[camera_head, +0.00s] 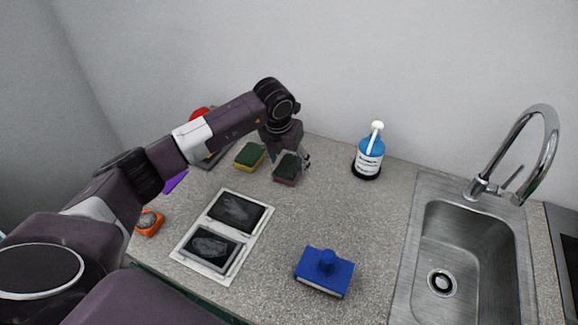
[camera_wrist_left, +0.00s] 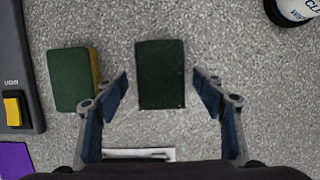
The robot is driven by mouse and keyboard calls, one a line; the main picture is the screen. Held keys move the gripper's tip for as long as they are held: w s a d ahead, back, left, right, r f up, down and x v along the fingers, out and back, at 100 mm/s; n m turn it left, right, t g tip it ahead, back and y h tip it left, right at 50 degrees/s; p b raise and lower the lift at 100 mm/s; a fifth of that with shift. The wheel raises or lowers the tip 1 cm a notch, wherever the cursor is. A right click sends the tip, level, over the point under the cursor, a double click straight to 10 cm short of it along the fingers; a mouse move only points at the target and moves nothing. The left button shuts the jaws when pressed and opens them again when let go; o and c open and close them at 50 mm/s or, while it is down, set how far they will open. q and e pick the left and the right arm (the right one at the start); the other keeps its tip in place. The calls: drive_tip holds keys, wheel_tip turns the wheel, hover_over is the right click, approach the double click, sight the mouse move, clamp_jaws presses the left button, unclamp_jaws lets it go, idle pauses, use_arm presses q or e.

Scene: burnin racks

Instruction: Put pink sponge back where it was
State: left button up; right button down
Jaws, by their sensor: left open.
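The pink sponge (camera_head: 287,174) lies on the counter with its dark green scouring side up and its pink side showing below. In the left wrist view only the dark green top of the pink sponge (camera_wrist_left: 160,73) shows. My left gripper (camera_head: 287,159) is over it, pointing down. In the left wrist view the left gripper (camera_wrist_left: 161,88) is open, one finger on each side of the sponge's near part, with a gap on both sides. My right gripper is not in view.
A yellow sponge with a green top (camera_head: 249,156) lies just left. A white tray (camera_head: 243,232) with two dark pads, a blue brush (camera_head: 325,270) and an orange item (camera_head: 149,222) lie nearer. The sink (camera_head: 470,243) is right.

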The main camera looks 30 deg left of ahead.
use_arm(q)
drive_tip(key=b+v, duration=0.2)
drive_tip(key=v, duration=0.8)
